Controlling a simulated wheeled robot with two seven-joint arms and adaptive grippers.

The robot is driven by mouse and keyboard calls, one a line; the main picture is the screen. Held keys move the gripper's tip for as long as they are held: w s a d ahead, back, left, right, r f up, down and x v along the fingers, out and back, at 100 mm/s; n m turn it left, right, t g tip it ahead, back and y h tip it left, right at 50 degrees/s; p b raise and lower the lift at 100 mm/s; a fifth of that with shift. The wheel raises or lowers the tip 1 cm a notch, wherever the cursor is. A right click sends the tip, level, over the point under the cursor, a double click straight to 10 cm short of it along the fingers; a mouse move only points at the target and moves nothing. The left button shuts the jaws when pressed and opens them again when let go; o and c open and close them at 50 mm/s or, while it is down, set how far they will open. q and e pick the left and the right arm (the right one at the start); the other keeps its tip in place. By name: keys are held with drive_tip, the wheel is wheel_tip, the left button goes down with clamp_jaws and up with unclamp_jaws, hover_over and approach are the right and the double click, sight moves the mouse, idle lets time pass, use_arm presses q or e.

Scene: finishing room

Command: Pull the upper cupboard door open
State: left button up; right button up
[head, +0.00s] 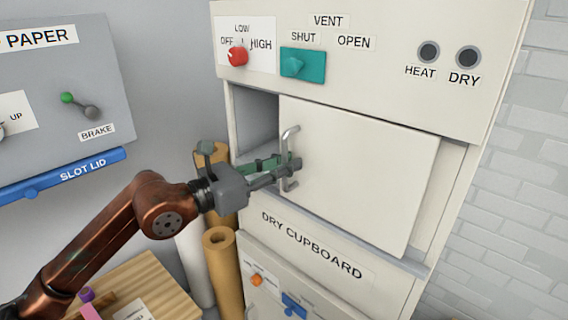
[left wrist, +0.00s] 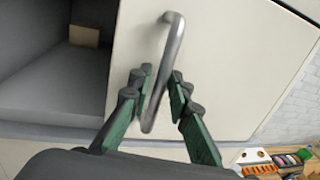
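The upper cupboard door (head: 365,170) is a flat cream panel above the "DRY CUPBOARD" label. It stands ajar, with the grey inside of the cupboard (head: 257,122) showing to its left. A metal bar handle (head: 288,150) runs upright near the door's left edge. My right gripper is in neither view.
A control panel with a red knob (head: 238,56) and a teal vent switch (head: 302,65) is above the door. Brown paper rolls (head: 222,265) stand below my left arm. A wooden table (head: 150,280) is at lower left. A white brick wall (head: 520,190) is at right.

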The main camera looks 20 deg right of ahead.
use_arm(q)
drive_tip(key=shift+o, duration=0.8)
drive_tip(key=shift+a, duration=0.2)
drive_tip(key=v, duration=1.1)
drive_tip(key=shift+a, duration=0.35)
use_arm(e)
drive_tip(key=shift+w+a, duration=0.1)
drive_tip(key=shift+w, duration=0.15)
use_arm(q)
drive_tip(key=shift+s+d, duration=0.1)
drive_tip(key=shift+s, duration=0.05)
